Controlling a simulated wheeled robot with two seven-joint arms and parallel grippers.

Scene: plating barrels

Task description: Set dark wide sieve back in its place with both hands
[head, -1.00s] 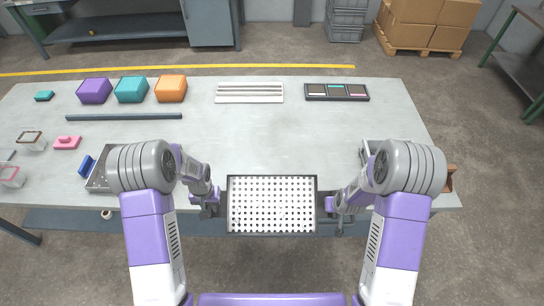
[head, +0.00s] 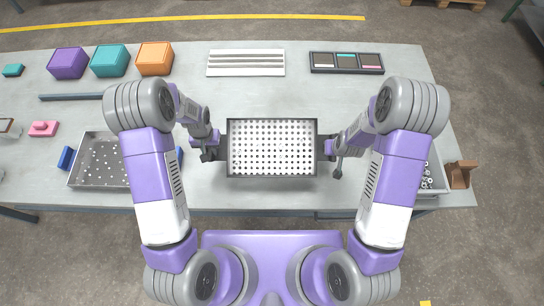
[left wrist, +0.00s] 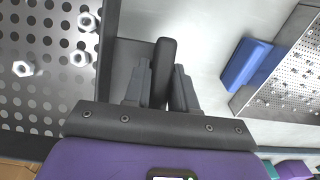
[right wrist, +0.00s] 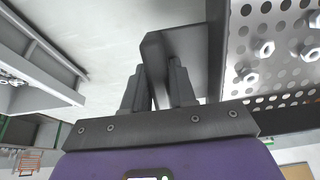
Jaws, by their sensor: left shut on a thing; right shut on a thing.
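The dark wide sieve (head: 272,121), a shallow dark-rimmed tray with a perforated bottom, is level over the front part of the table (head: 290,100). My left gripper (head: 212,154) is shut on its left handle, also seen in the left wrist view (left wrist: 163,85). My right gripper (head: 332,149) is shut on its right handle, which shows in the right wrist view (right wrist: 160,65). Several hex nuts (right wrist: 265,48) lie on the perforated bottom in both wrist views. Whether the sieve touches the table is hard to tell; a shadow shows below it.
A grey perforated tray (head: 97,165) with blue handles stands at the left, partly behind my left arm. A bin of nuts (head: 432,178) and a brown block (head: 460,174) are at the right. A white slatted rack (head: 246,63) and a dark three-section tray (head: 346,62) stand at the back.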

